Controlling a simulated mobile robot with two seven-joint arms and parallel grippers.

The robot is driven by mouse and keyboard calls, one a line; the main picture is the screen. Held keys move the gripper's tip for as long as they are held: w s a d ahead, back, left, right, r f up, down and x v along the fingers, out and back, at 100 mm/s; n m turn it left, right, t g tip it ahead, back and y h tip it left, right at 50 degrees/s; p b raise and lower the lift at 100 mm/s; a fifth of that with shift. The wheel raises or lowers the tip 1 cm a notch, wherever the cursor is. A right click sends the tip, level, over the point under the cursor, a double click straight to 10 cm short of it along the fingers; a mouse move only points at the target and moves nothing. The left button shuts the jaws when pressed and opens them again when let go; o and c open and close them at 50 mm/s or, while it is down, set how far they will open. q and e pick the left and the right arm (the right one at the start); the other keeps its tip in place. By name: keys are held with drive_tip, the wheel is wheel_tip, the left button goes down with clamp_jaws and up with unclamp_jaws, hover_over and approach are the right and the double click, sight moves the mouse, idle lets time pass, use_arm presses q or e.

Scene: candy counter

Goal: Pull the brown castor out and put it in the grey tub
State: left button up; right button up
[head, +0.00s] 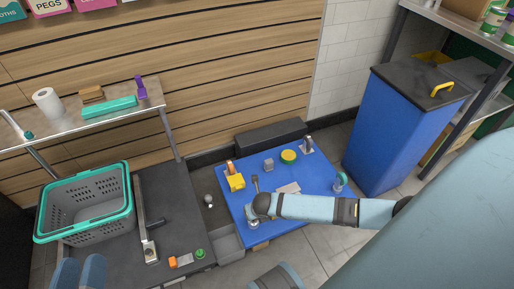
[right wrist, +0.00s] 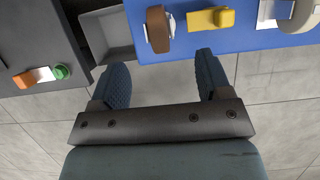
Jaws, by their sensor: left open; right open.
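The brown castor (right wrist: 158,28) is at the near edge of the blue table in the right wrist view, its brown wheel beside a pale metal part. The grey tub (right wrist: 105,38) lies just left of it, at the table's left side; it also shows in the head view (head: 229,248). My right gripper (right wrist: 164,78) is open and empty, its fingertips short of the table edge, below the castor in the picture. My left gripper (head: 80,272) is open at the bottom left of the head view, away from the castor, with nothing seen between its fingers.
The blue table (head: 315,172) holds several other fittings, including a yellow one (right wrist: 210,18) right of the brown castor. A dark counter (head: 160,190) with a teal-rimmed basket (head: 83,236) stands left. A blue bin (head: 400,130) stands right. Bare floor lies in front.

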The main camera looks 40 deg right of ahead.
drive_tip(key=b+x, duration=0.3)
drive_tip(key=x, duration=0.4)
drive_tip(key=shift+w+f+b, duration=0.1)
drive_tip(key=shift+f+b, duration=0.2)
drive_tip(key=shift+f, duration=0.05)
drive_tip(key=shift+w+f, duration=0.2)
drive_tip(key=shift+f, duration=0.2)
use_arm(q)
drive_tip(key=shift+m+g, duration=0.5)
drive_tip(key=shift+m, duration=0.4)
drive_tip(key=f, duration=0.2)
drive_tip(key=w+f, duration=0.1)
drive_tip(key=f, duration=0.1)
drive_tip(key=shift+a, duration=0.2)
use_arm(e)
drive_tip(key=c, duration=1.1)
